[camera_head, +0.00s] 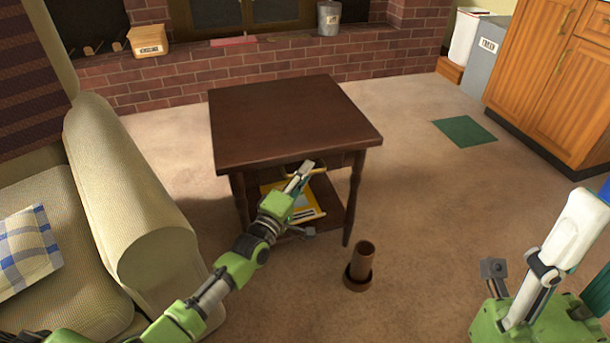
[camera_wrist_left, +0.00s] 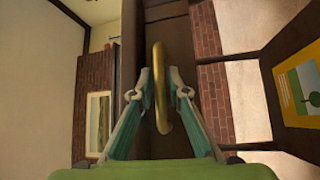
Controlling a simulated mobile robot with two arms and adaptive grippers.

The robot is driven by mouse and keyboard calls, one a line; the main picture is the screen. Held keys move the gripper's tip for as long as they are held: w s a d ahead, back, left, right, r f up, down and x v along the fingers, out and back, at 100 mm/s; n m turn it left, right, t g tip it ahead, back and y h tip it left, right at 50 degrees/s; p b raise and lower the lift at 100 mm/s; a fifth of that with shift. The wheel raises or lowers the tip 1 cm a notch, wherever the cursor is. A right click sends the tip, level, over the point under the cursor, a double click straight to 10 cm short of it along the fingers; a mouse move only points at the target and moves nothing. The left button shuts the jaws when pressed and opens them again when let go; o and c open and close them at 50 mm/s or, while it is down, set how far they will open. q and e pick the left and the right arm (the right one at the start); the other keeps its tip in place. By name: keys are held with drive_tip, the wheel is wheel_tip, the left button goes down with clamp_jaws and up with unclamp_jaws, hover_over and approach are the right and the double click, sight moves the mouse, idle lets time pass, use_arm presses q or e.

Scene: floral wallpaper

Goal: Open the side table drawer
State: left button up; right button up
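The dark brown side table (camera_head: 285,115) stands in the middle of the head view. Its drawer front is under the tabletop and partly hidden by my left gripper. A gold drawer handle (camera_head: 319,169) shows beside the fingers. In the left wrist view the handle (camera_wrist_left: 159,62) runs between the two fingers, against the dark drawer front (camera_wrist_left: 178,55). My left gripper (camera_head: 306,166) has its fingertips drawn in close on both sides of the handle. My right gripper (camera_head: 570,235) is at the lower right, away from the table and partly cut off; its finger opening is unclear.
A yellow picture or book (camera_head: 277,188) lies on the table's lower shelf. A brown cylindrical object (camera_head: 361,265) stands on the carpet before the table. A cream sofa (camera_head: 125,200) is close on the left. Open carpet lies to the right, with a green mat (camera_head: 465,131).

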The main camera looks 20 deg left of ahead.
use_arm(q)
clamp_jaws()
drive_tip(key=shift+s+d, duration=0.1)
drive_tip(key=shift+s, duration=0.05)
